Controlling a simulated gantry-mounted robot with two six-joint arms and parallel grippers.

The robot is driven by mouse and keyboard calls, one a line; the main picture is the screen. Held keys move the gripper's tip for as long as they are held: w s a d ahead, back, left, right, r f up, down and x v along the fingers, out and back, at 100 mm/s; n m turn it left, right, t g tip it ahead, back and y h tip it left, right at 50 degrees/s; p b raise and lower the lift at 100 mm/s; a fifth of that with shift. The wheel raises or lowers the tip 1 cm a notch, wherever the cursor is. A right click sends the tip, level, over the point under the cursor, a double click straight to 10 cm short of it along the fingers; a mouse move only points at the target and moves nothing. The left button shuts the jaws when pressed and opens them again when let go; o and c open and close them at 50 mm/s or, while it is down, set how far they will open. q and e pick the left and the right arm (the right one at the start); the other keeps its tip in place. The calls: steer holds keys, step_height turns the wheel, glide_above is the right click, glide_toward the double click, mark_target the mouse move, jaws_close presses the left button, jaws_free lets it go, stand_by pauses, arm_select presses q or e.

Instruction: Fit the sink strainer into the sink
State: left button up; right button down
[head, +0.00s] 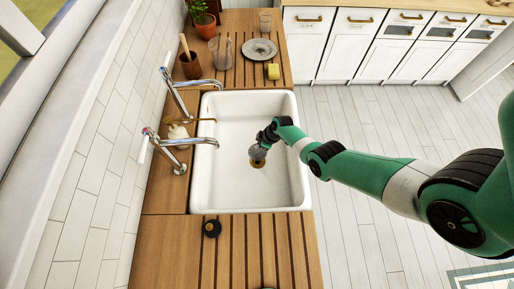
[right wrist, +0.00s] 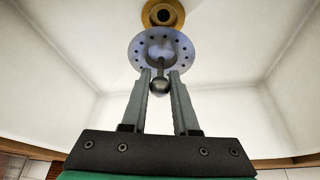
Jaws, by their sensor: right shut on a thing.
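The white sink (head: 228,185) is set into the wooden counter in the head view. My right gripper (head: 260,149) reaches down into it from the right. In the right wrist view the gripper (right wrist: 161,80) is shut on the strainer's stem and ball knob. The sink strainer (right wrist: 147,54) is a grey metal disc with a ring of small holes. In the head view the drain (head: 257,163) is partly hidden beneath the gripper. My left gripper is not in view.
Two chrome taps (head: 174,142) stand at the sink's left edge, spouts over the basin. A black round item (head: 212,228) lies on the front counter. A glass jug (head: 221,50), plate (head: 259,49) and yellow sponge (head: 273,72) stand behind. The rest of the basin is clear.

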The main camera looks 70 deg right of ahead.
steer(key=shift+f+b, duration=4.15)
steer(key=shift+f, duration=0.3)
steer(key=shift+f+b, duration=0.75)
steer(key=shift+b, duration=0.05)
steer(key=shift+c, duration=0.2)
jaws_free()
steer(key=shift+r, duration=0.15)
step_height(320, 180, up, 8)
steer(key=p, duration=0.8)
